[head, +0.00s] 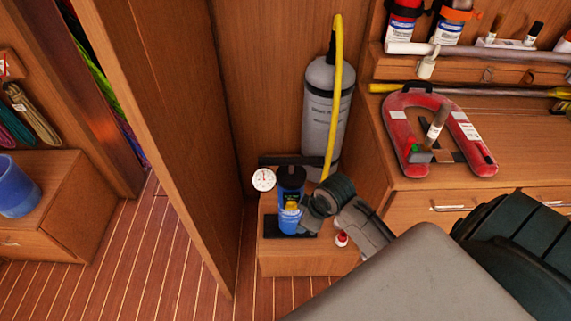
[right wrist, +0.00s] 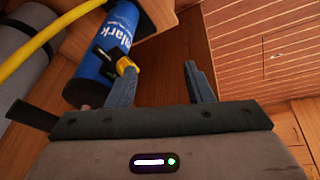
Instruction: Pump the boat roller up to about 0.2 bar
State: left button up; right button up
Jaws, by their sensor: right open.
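The boat roller appears to be the grey cylinder (head: 319,105) standing upright behind the pump; part of it shows in the right wrist view (right wrist: 22,55). A yellow hose (head: 336,80) loops over its top and runs down its front. The blue pump (head: 291,195) has a black T-handle (head: 285,160) and stands on a wooden box. A round white gauge (head: 263,179) is beside it; its reading is too small to tell. My right gripper (right wrist: 160,85) is open by the pump, its left finger close to a yellow-and-black lever (right wrist: 125,65). I cannot tell whether they touch.
The wooden box (head: 300,262) carries a small red-and-white item (head: 342,239). A red horseshoe buoy (head: 402,112) lies on the right counter. A wooden panel (head: 185,130) stands left of the pump. A blue bucket (head: 17,190) is far left. Striped floor is clear between.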

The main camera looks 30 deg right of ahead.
aim_at(285, 164)
jog(key=w+d+r+n+y, duration=0.1)
jog(key=w+d+r+n, duration=0.3)
jog(key=w, duration=0.4)
jog(key=w+d+r+n+y, duration=0.1)
jog(key=w+d+r+n, duration=0.1)
jog(key=w+d+r, duration=0.35)
jog(key=x, duration=0.3)
jog(key=w+a+p+x, duration=0.1)
jog(key=x, duration=0.3)
jog(key=w+r+x, duration=0.1)
jog(key=x, duration=0.3)
jog(key=shift+a, duration=0.15)
jog(key=shift+r, duration=0.1)
grip_shut()
